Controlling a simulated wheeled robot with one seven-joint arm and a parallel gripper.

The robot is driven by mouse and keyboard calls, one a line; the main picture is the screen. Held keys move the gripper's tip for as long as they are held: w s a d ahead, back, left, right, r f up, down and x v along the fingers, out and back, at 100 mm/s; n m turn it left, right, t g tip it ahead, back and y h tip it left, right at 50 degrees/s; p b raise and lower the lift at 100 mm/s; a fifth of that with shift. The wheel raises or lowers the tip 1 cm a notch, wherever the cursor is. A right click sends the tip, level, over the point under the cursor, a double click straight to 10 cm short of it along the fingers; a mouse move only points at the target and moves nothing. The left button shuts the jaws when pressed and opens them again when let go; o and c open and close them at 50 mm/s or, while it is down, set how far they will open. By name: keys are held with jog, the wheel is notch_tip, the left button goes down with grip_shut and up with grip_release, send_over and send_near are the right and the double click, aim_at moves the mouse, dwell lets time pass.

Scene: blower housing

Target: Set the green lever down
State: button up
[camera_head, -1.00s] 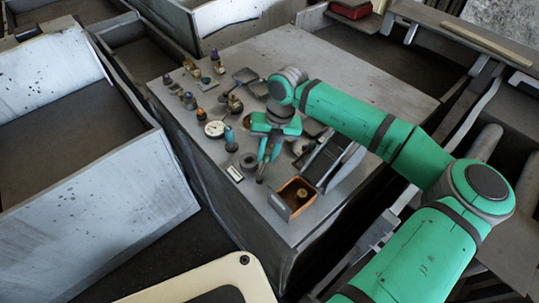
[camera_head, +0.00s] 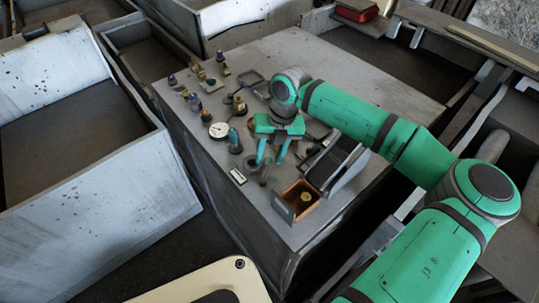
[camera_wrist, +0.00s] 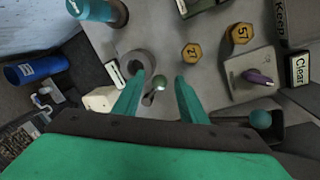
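In the head view my gripper (camera_head: 272,157) is low over the front part of the bench top (camera_head: 330,65). The lever is too small there to make out clearly.
A grey ring (camera_wrist: 138,64) lies close by the left finger. Brass hexagons marked 27 (camera_wrist: 192,52) and 57 (camera_wrist: 239,33) lie to the right. An orange-brown open box (camera_head: 298,200) stands near the front edge. Several small parts crowd the bench's left side.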

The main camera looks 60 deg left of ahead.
notch_tip(320, 180, up, 11)
jog(key=w, duration=0.2)
jog(key=shift+d+f, duration=0.2)
jog(key=shift+d, duration=0.2)
dwell(0.7)
